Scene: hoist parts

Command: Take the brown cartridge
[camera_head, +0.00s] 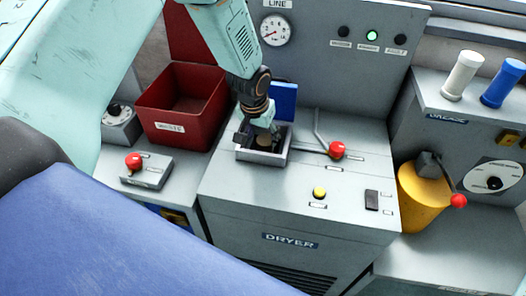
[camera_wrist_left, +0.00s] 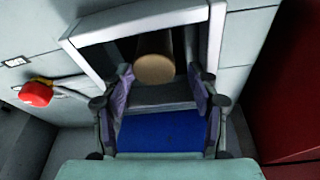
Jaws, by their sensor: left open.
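The brown cartridge (camera_wrist_left: 155,68) sits in the square opening of the dryer (camera_head: 290,241), its round tan end facing up. In the head view a small part of the cartridge (camera_head: 264,141) shows under my gripper. My left gripper (camera_head: 266,136) points down into the opening. In the left wrist view the fingers of my left gripper (camera_wrist_left: 162,85) are open, one on each side just short of the cartridge's end. I cannot tell whether they touch it. A blue lid (camera_head: 284,98) stands up behind the opening. My right gripper is not in view.
A lever with a red knob (camera_head: 337,150) lies right of the opening. A red bin (camera_head: 183,107) stands to the left. A white cylinder (camera_head: 462,75) and a blue cylinder (camera_head: 503,83) stand on the right unit, above a yellow drum (camera_head: 422,200).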

